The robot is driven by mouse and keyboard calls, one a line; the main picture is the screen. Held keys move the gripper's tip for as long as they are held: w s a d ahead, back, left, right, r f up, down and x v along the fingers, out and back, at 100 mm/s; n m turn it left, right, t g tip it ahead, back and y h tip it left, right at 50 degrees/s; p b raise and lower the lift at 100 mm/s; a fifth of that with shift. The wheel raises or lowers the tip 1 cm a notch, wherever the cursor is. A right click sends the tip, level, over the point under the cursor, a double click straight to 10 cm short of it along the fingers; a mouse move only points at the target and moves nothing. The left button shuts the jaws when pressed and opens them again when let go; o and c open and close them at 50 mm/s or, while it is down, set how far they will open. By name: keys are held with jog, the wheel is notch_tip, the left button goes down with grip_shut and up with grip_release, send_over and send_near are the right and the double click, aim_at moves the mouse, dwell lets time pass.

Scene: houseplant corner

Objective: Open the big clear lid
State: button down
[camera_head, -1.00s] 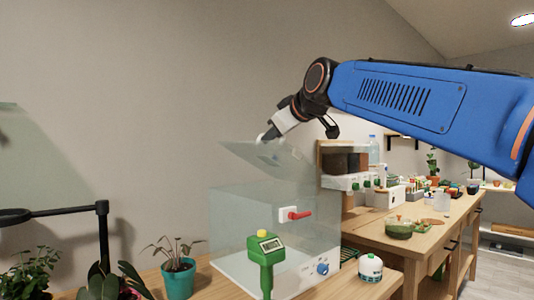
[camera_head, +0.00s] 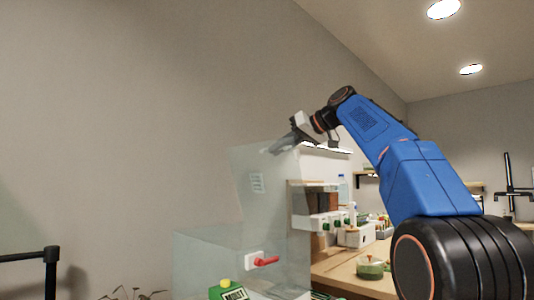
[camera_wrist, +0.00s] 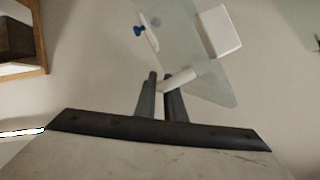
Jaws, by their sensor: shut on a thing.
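The big clear lid (camera_head: 266,208) stands steeply raised above the clear box (camera_head: 207,258) in the head view, with a small pale label on it. My gripper (camera_head: 280,146) is at the lid's top edge. In the wrist view the fingers of my gripper (camera_wrist: 159,82) are shut on a white bar-like handle (camera_wrist: 180,79) by the edge of the lid (camera_wrist: 178,42). The box has a red-handled white latch (camera_head: 260,261) on its front. The lid's lower edge is hard to make out through the clear panels.
A green device with a yellow button (camera_head: 228,290) stands before the box. Right of the box are a shelf unit (camera_head: 315,222) and a wooden bench (camera_head: 345,275) with small containers. A black stand (camera_head: 50,265) is at far left. The wall above is bare.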

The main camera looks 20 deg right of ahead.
jog(key=w+d+f+m+y, duration=0.1)
jog(key=w+d+m+y, duration=0.1)
jog(key=w+d, duration=0.4)
jog(key=shift+d+f+m+g+y, duration=0.15)
jog(key=shift+d+m+g+y, duration=0.45)
jog(key=shift+d, duration=1.9)
jog(key=shift+h, duration=0.3)
jog(key=c, duration=2.1)
grip_release()
jog(key=v, duration=1.2)
jog(key=shift+s+f, duration=0.15)
jog(key=shift+m, duration=0.3)
